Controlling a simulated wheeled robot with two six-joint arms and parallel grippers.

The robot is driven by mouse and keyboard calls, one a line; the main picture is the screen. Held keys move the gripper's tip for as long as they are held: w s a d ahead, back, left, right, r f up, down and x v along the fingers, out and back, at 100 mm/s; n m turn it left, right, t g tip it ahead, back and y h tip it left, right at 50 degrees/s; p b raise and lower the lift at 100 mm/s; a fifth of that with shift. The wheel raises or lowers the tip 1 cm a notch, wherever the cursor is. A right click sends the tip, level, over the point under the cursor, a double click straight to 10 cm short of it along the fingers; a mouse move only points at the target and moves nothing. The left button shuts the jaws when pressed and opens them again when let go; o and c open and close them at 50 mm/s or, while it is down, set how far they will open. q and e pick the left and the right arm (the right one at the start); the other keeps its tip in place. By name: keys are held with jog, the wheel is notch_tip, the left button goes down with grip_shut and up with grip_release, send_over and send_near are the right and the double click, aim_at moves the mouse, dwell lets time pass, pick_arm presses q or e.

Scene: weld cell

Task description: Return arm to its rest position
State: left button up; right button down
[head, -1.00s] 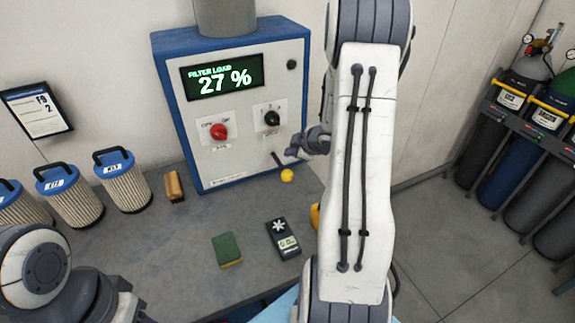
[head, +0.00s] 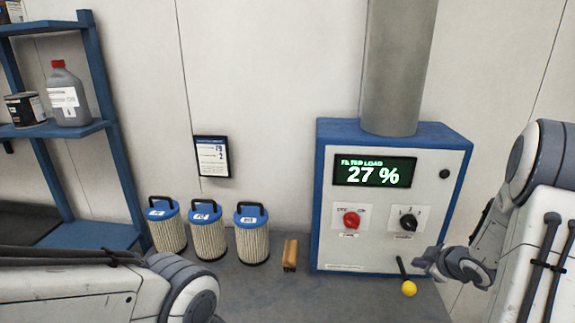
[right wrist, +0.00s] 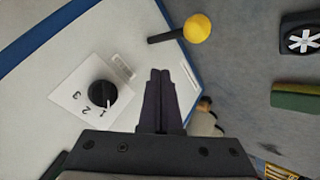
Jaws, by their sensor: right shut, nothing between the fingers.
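My right gripper (head: 432,262) is at the lower right of the filter unit (head: 330,215) in the head view. Its fingers are together and empty, just right of the black lever with a yellow ball knob (head: 408,288). The right wrist view shows the shut fingers (right wrist: 158,75) below the yellow knob (right wrist: 196,28), apart from it. A black rotary knob (right wrist: 102,94) points near 1 on its plate. The red knob (head: 351,219) sits left of it on the panel. The display (head: 375,172) reads 27 %. My left arm crosses the lower left; its gripper is out of view.
Several filter cartridges (head: 207,232) and a wooden-handled brush (head: 290,254) stand on the grey bench (head: 270,290) left of the unit. A blue shelf (head: 85,130) holds a grey bottle (head: 68,95) and a can. The right wrist view shows a green sponge (right wrist: 297,102).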

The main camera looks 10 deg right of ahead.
jog(key=w+a+r+g+b, duration=0.1)
jog(key=w+a+r+b, duration=0.1)
jog(key=a, duration=0.9)
jog(key=s+a+m+g+b, duration=0.25)
jog(key=s+a, duration=0.35)
jog(key=a, duration=0.8)
jog(key=s+a+g+b, duration=0.1)
jog(key=s+a, duration=0.3)
jog(key=s, duration=0.3)
jog(key=s+a+g+y+b, duration=0.1)
jog(key=s+a, duration=0.3)
jog(key=s, duration=0.4)
jog(key=s+a+f+n+g+b, duration=0.1)
jog(key=s+a+g, duration=0.2)
jog(key=s, duration=0.5)
jog(key=shift+a, duration=0.85)
jog(key=shift+w+g, duration=0.1)
jog(key=shift+g, duration=0.15)
